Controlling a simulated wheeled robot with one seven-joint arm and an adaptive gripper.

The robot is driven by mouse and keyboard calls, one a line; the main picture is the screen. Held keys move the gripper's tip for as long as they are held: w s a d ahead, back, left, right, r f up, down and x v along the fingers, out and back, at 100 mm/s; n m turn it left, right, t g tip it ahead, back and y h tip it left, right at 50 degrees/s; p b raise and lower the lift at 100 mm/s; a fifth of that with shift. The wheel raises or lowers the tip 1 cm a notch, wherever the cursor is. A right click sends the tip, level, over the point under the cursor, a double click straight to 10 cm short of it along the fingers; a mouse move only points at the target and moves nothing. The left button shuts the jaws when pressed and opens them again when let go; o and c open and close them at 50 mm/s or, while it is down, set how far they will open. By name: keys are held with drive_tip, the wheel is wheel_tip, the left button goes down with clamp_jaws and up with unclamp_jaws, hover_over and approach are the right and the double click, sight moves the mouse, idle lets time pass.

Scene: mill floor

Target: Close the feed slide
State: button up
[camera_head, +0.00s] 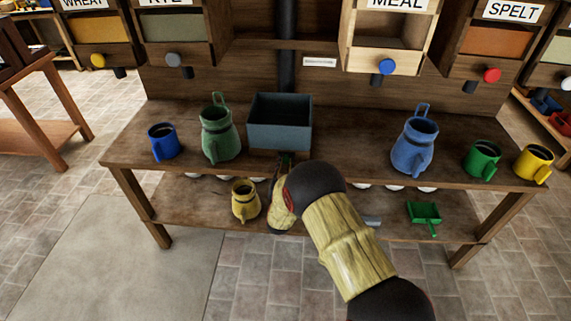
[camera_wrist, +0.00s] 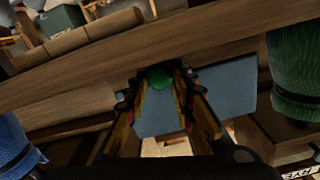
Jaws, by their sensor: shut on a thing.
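A blue-grey open box (camera_head: 280,128) stands at the middle of the bench below a dark vertical pipe. It also shows in the wrist view (camera_wrist: 215,100). A green knob (camera_wrist: 160,77) sits between my fingertips in front of this box, and my gripper (camera_wrist: 160,84) is shut on it. In the head view my gripper (camera_head: 286,164) reaches the bench's front edge just below the box, and my arm partly hides it. No part is labelled as the feed slide; the slide behind the knob is hidden, so I cannot tell its position.
A green jug (camera_head: 220,135) stands left of the box, with a blue mug (camera_head: 163,142) beyond. A blue jug (camera_head: 414,143), green mug (camera_head: 481,160) and yellow mug (camera_head: 533,163) stand right. A yellow jug (camera_head: 245,202) and green scoop (camera_head: 424,213) are on the lower shelf. Labelled bins hang above.

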sight(267, 169)
clamp_jaws()
drive_tip(key=a+b, duration=0.2)
drive_tip(key=a, duration=0.5)
drive_tip(key=shift+w, duration=0.15)
drive_tip(key=shift+a, duration=0.2)
drive_tip(key=o, duration=1)
unclamp_jaws()
drive_tip(key=shift+a, duration=0.1)
drive_tip(key=shift+o, duration=0.3)
drive_tip(key=s, duration=1.2)
drive_tip(key=shift+a, duration=0.2)
